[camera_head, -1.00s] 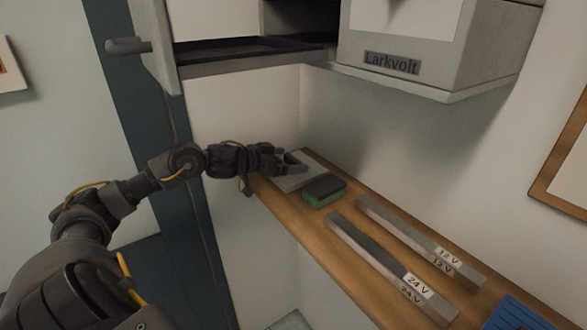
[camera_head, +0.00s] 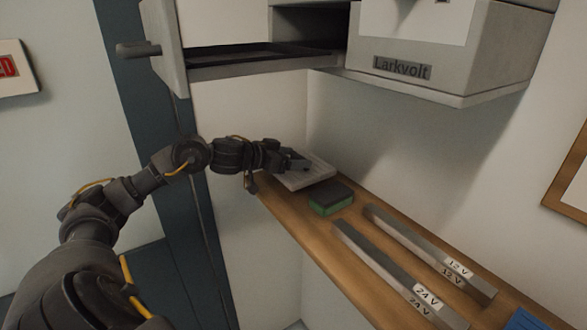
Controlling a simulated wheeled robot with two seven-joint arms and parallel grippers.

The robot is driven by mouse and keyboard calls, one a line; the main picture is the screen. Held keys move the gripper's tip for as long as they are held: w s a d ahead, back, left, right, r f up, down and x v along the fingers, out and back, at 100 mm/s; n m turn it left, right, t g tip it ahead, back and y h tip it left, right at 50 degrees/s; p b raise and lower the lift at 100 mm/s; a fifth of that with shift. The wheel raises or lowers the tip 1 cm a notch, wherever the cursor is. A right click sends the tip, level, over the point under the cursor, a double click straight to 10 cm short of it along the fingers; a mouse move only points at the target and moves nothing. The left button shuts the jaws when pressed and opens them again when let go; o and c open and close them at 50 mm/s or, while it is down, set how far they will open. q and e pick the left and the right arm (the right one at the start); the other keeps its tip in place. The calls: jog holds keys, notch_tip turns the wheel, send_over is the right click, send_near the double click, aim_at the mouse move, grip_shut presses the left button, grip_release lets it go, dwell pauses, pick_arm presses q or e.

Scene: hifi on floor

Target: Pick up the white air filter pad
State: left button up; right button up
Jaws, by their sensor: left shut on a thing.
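The white air filter pad (camera_head: 312,174) is a flat, pale, roughly square pad at the far end of the wooden shelf. My left gripper (camera_head: 297,166) reaches in from the left and is shut on the pad's left edge. The fingers hide part of that edge. The pad is at or just above the shelf surface; I cannot tell whether it touches the wood. My right gripper is not in view.
A green and black sponge-like block (camera_head: 331,198) lies just in front of the pad on the wooden shelf (camera_head: 300,228). Bars labelled 24 V (camera_head: 385,268) and 12 V (camera_head: 420,245) lie nearer. A grey Larkvolt cabinet (camera_head: 440,70) with an open door (camera_head: 163,45) hangs above.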

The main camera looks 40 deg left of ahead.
pick_arm(q)
jog(key=s+d+r, duration=0.1)
jog(key=r, duration=0.1)
jog(key=s+d+r, duration=0.1)
jog(key=r, duration=0.1)
jog(key=s+d+r, duration=0.1)
jog(key=s+r, duration=0.1)
jog(key=shift+d+r, duration=0.1)
jog(key=shift+r, duration=0.2)
jog(key=s+d+r+p, duration=0.1)
jog(key=s+d+r, duration=0.2)
jog(key=s+d, duration=0.2)
jog(key=shift+s+d+r, duration=0.2)
jog(key=shift+s+r, duration=0.05)
jog(key=shift+s, duration=0.85)
